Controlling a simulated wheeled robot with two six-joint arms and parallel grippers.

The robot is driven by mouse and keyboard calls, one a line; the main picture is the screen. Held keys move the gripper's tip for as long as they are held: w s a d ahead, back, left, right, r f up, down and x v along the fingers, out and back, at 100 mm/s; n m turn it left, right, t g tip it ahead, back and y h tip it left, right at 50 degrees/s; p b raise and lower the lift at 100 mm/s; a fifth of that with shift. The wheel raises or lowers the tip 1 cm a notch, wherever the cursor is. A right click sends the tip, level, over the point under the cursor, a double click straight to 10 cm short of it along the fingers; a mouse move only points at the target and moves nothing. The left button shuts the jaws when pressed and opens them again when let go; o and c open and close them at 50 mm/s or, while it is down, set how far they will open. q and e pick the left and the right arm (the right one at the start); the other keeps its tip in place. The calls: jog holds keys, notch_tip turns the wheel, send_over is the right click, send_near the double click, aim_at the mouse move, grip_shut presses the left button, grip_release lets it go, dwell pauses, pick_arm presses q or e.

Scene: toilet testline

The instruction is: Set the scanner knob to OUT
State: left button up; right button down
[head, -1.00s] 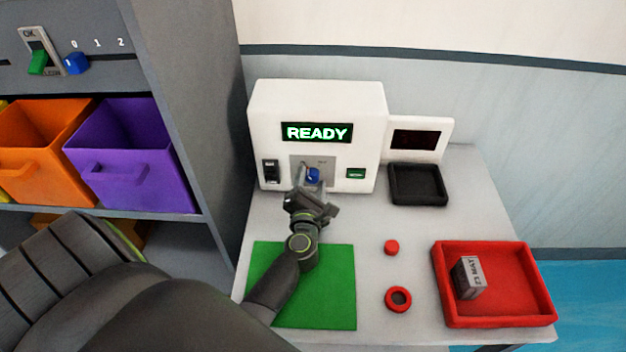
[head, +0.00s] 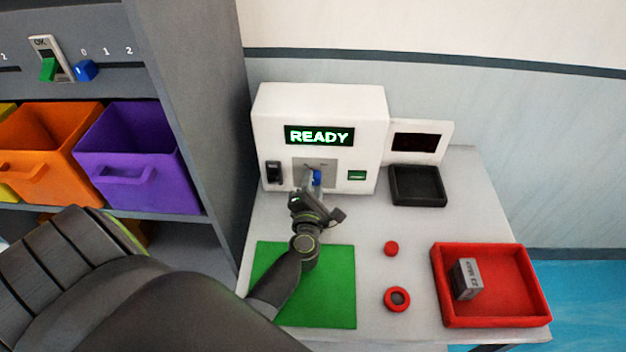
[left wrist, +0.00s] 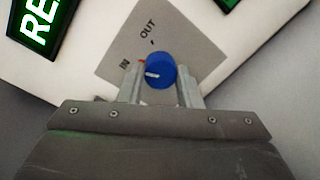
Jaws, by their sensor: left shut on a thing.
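The white scanner (head: 265,115) stands at the back of the table, and its screen reads READY. Its blue knob (head: 317,177) sits on a grey plate and also shows in the left wrist view (left wrist: 161,68). There the plate carries the labels IN and OUT. The knob's white line points left, towards the IN side and away from OUT. My left gripper (head: 314,184) is at the knob. In the left wrist view its two fingers (left wrist: 163,84) are shut on the knob, one on each side. My right gripper is not in view.
A black switch (head: 273,172) and a green button (head: 357,175) flank the plate. A black tray (head: 416,200) is right of the scanner. A red tray (head: 440,285) holds a grey block (head: 466,279). A green mat (head: 335,300) lies in front. Shelving (head: 190,90) stands left.

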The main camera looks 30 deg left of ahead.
pick_arm(q)
jog(key=m+p, duration=0.6)
jog(key=shift+r, duration=0.3)
jog(key=m+p, duration=0.2)
jog(key=m, duration=0.1)
jog(key=shift+d+g, duration=0.1)
jog(key=shift+g, duration=0.3)
jog(key=shift+f+m+p, duration=0.2)
jog(key=shift+m+p, duration=0.65)
jog(key=shift+m, duration=0.25)
jog(key=o, duration=1)
jog(key=shift+w, duration=0.1)
